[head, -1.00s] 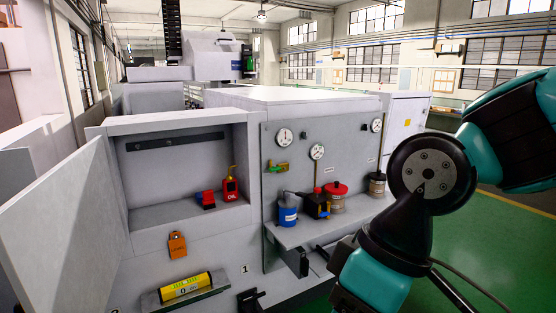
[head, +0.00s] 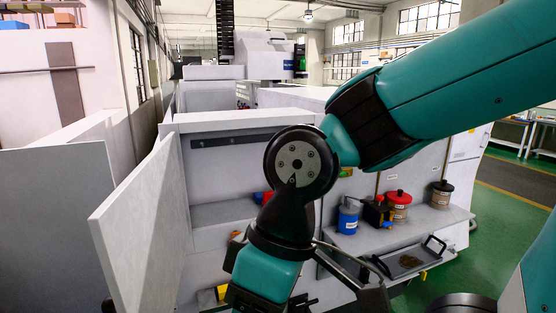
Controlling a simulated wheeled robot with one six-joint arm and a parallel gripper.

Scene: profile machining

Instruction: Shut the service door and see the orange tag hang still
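The service door (head: 135,228) is a pale grey panel at the left of the open cabinet bay. It stands wide open, swung out toward me. The orange tag (head: 236,236) shows only as a small orange sliver at the left edge of my arm; the rest is hidden, so I cannot tell whether it hangs still. My wrist covers the middle of the bay. My gripper is not clearly made out: dark grey parts right of the wrist at the bottom may belong to it, and its fingertips cannot be identified.
Right of the bay, a shelf holds a blue can (head: 348,217), a red-lidded jar (head: 398,208) and a brown jar (head: 442,195). A handled tray (head: 432,262) juts out below. A yellow object (head: 207,298) is partly hidden low in front. Green floor is open at right.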

